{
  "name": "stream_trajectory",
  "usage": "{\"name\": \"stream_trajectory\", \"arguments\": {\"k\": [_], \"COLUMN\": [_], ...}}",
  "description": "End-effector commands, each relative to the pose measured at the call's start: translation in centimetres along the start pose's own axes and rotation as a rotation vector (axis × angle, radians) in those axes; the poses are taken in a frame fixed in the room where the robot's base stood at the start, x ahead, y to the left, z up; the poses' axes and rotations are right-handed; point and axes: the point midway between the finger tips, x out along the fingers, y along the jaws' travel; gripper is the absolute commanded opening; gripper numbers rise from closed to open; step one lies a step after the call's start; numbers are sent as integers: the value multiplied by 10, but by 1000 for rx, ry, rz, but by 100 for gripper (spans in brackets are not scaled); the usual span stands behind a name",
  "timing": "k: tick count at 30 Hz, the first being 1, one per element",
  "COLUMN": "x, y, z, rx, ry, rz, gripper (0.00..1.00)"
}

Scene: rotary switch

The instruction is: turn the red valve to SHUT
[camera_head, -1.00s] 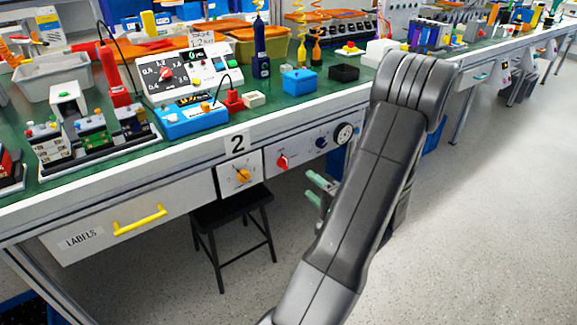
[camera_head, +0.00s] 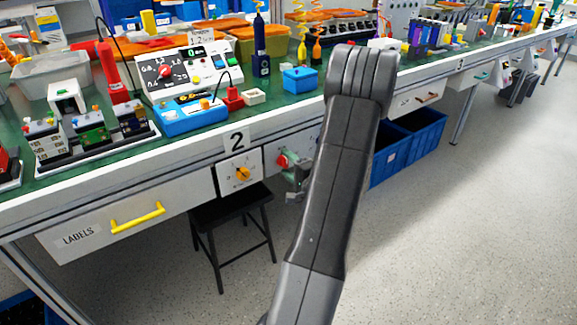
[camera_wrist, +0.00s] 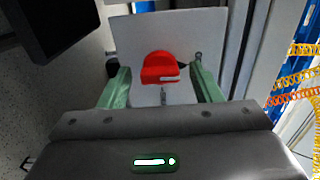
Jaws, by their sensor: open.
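The red valve (camera_wrist: 160,67) is a red knob with a pale mark on a light panel (camera_wrist: 195,25), between my gripper's fingers in the wrist view. In the head view the red valve (camera_head: 282,160) shows on the workbench's front, right of the yellow knob. My gripper (camera_wrist: 160,88) is open, with one green finger on each side of the knob and a gap to it on both sides. Whether the fingers reach fully around it is hard to tell. In the head view my gripper (camera_head: 296,178) is partly hidden by my arm. I cannot read any SHUT label.
A yellow knob (camera_head: 243,174) on a white plate sits left of the valve, under the number 2 sign. A black stool (camera_head: 232,208) stands below it. Blue crates (camera_head: 424,133) are on the floor to the right. The dark stool-like shape (camera_wrist: 50,25) shows at the wrist view's upper left.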

Motion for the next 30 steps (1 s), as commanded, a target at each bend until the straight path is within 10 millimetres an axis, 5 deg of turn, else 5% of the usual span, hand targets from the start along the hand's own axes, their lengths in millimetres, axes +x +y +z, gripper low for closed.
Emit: {"name": "stream_trajectory", "arguments": {"k": [2, 9, 20, 30], "x": [0, 0, -1, -1], "y": [0, 0, 1, 1], "z": [0, 0, 0, 0], "rx": [0, 0, 59, 308], "ry": [0, -1, -1, -1], "rz": [0, 0, 1, 1], "gripper": [56, 13, 14, 14]}}
